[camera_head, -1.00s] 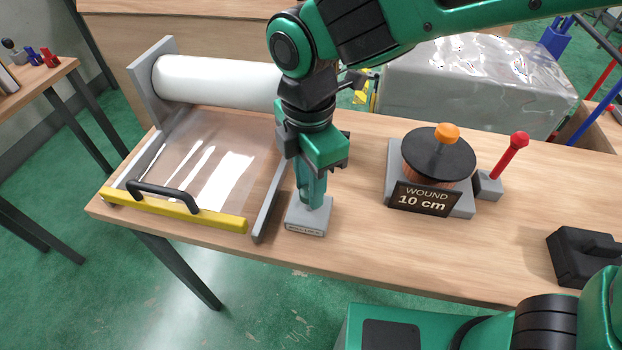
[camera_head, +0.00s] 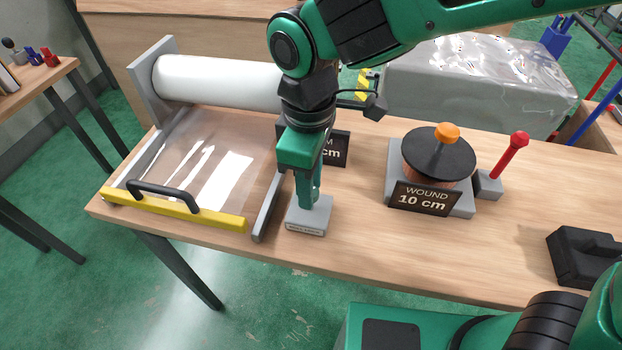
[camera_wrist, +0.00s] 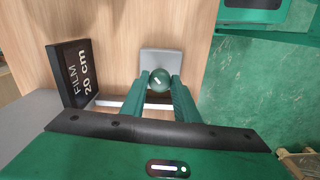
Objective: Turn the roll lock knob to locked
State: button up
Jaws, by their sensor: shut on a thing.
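The roll lock's small grey base (camera_head: 309,218) sits on the bench just right of the film dispenser, with a label on its front edge. My gripper (camera_head: 308,198) points down at it, with the fingertips just above the base. In the wrist view, my gripper (camera_wrist: 160,82) is shut on the round knob (camera_wrist: 160,79), one finger on each side. The grey base (camera_wrist: 161,59) shows beyond it. The knob's underside and any position mark are hidden. In the head view the fingers cover the knob.
The film dispenser has a white roll (camera_head: 215,82) and a yellow bar (camera_head: 172,209). A sign (camera_wrist: 72,75) reading "FILM 20 cm" stands close to my gripper. Right are a wound spool (camera_head: 437,155), a red-knobbed lever (camera_head: 512,154) and a black block (camera_head: 583,256).

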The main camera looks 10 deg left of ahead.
jog(key=m, duration=0.4)
jog(key=shift+w+a+r+m, duration=0.1)
jog(key=shift+w+r+m, duration=0.05)
jog(key=shift+w+m, duration=0.15)
jog(key=shift+m, duration=1.9)
jog(key=o, duration=1.1)
jog(key=shift+c, duration=0.2)
jog(key=shift+s, duration=0.15)
notch_tip(320, 180, up, 11)
jog(key=shift+f, duration=0.2)
